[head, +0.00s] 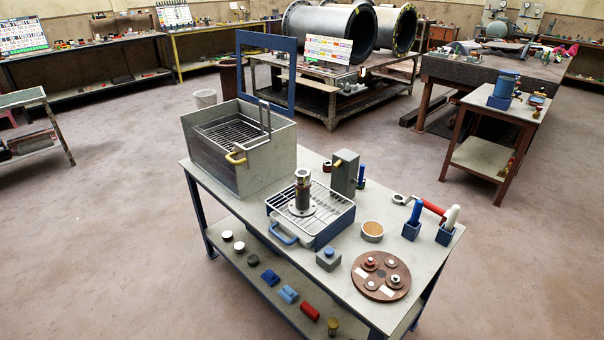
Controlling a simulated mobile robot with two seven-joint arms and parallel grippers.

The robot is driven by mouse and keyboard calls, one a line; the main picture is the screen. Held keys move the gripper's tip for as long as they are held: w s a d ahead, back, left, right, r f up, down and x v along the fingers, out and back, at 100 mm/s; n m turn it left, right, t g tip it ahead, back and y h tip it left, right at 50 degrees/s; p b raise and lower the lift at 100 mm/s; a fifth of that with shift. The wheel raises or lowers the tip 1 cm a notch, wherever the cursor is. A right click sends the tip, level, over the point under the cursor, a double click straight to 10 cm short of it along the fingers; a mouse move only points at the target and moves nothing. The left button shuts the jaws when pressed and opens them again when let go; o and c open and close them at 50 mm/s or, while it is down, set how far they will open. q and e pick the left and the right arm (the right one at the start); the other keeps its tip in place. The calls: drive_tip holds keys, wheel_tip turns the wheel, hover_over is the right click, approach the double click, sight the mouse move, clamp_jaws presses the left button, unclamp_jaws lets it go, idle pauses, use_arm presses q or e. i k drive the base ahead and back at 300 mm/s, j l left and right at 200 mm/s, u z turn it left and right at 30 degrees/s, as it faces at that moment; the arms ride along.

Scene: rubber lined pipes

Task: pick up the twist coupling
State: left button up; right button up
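A dark metal cylinder with a wide flanged foot and a lighter ring on top (302,193) stands upright on a wire rack in a blue-sided tray (337,229) in the middle of the table. It looks most like the twist coupling, but I cannot tell for sure. A grey upright block with a brass side fitting (345,172) stands just behind the tray. Neither of my grippers shows in the head view, so nothing is seen in hand.
The grey table (225,188) holds an open metal box with a rack (228,170), a round brown plate with knobs (380,275), a shallow round cup (372,231), and blue holders with blue (414,220) and white (450,220) handles.

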sight(302, 206)
drive_tip(key=z, duration=0.55)
drive_tip(key=j+z, duration=0.5)
drive_tip(key=z, duration=0.15)
drive_tip(key=j+z, duration=0.55)
drive_tip(key=j, duration=0.2)
drive_tip(key=k+j+z, duration=0.15)
drive_tip(key=j, duration=0.6)
drive_tip(key=k+j, duration=0.15)
drive_tip(key=j, duration=0.25)
drive_tip(key=i+z, duration=0.05)
